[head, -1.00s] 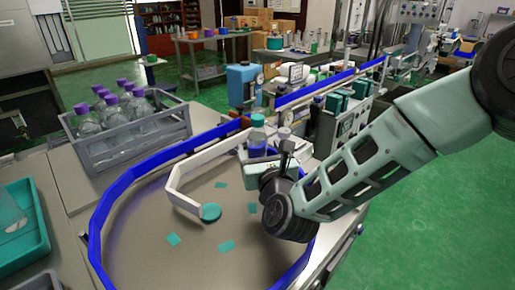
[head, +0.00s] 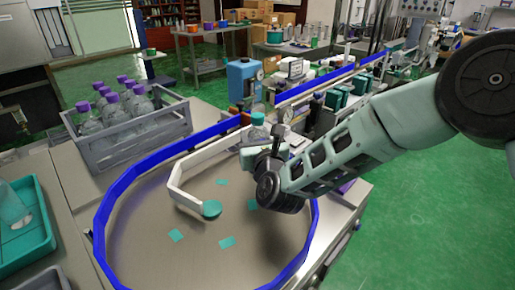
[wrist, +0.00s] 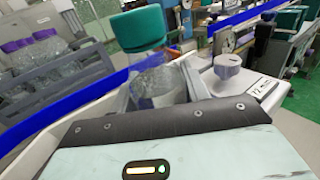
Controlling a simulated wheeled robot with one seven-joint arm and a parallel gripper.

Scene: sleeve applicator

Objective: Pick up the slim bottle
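The slim bottle is clear with a teal cap (head: 258,118) and stands upright at the back right of the blue-rimmed round table. In the wrist view the bottle (wrist: 155,75) rises straight in front of my gripper (wrist: 155,98). Pale fingers show on both sides of its body, and its lower part is hidden behind my gripper housing. In the head view my gripper (head: 264,158) is low beside the bottle and covers its base. The fingers are apart with the bottle between them; whether they press on it I cannot tell.
A grey crate (head: 130,145) of purple-capped bottles stands at the left. A teal tray (head: 45,235) is at the far left.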

